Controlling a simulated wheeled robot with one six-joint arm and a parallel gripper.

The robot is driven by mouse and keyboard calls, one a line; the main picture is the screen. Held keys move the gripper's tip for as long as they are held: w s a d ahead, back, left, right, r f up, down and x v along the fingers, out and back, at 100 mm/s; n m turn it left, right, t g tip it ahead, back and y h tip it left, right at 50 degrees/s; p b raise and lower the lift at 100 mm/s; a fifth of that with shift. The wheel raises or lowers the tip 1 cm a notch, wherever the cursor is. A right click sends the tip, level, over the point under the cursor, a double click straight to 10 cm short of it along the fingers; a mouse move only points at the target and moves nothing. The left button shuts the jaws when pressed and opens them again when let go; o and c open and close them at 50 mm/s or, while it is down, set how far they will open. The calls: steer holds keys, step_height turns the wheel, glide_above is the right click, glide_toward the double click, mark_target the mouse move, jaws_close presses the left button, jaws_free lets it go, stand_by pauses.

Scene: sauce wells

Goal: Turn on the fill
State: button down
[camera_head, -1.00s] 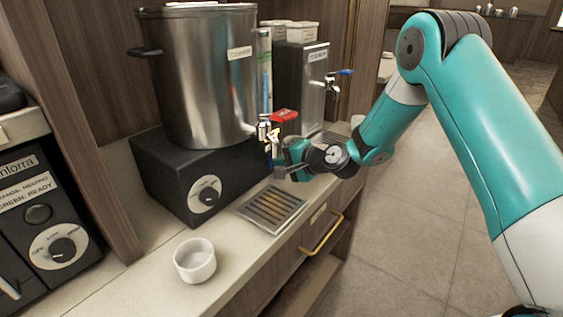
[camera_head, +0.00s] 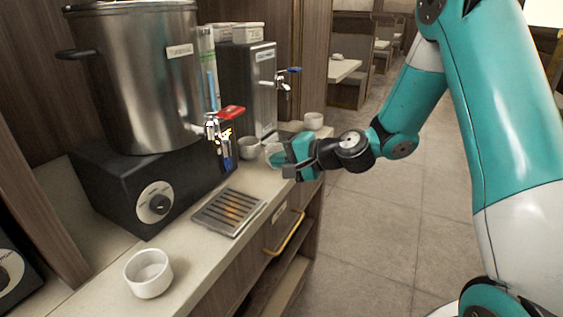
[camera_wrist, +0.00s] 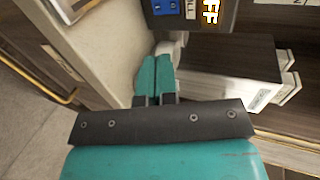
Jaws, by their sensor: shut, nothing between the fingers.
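A dark control panel (camera_head: 228,152) with a lit yellow readout and a blue part hangs by the urn's tap. In the wrist view the panel (camera_wrist: 178,20) is cut off at the top edge; it shows a blue switch (camera_wrist: 165,6), lettering ending in "LL", and a lit readout whose visible end reads "FF". My gripper (camera_head: 276,158) is shut and empty, to the right of the panel and apart from it. Its teal fingertips show together in the wrist view (camera_wrist: 156,66), below the panel.
A large steel urn (camera_head: 140,80) stands on a black base with a knob (camera_head: 155,202). Its tap has a red handle (camera_head: 230,112). A steel dispenser (camera_head: 240,80) has a blue tap. White cups (camera_head: 148,275) and a drip grate (camera_head: 230,212) are on the counter. Open floor lies right.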

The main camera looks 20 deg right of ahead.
mark_target(230, 169)
steer(key=shift+s+d+r, duration=0.1)
steer(key=shift+d, duration=0.05)
steer(key=shift+s+f+g, duration=0.25)
steer(key=shift+f+g, duration=0.05)
steer(key=shift+f, duration=0.45)
steer(key=x, duration=0.4)
steer(key=p+x, duration=0.1)
steer(key=x, duration=0.4)
steer(key=r+p+x, duration=0.1)
steer(key=x, duration=0.4)
steer(key=shift+w, duration=0.2)
steer(key=shift+f, duration=0.1)
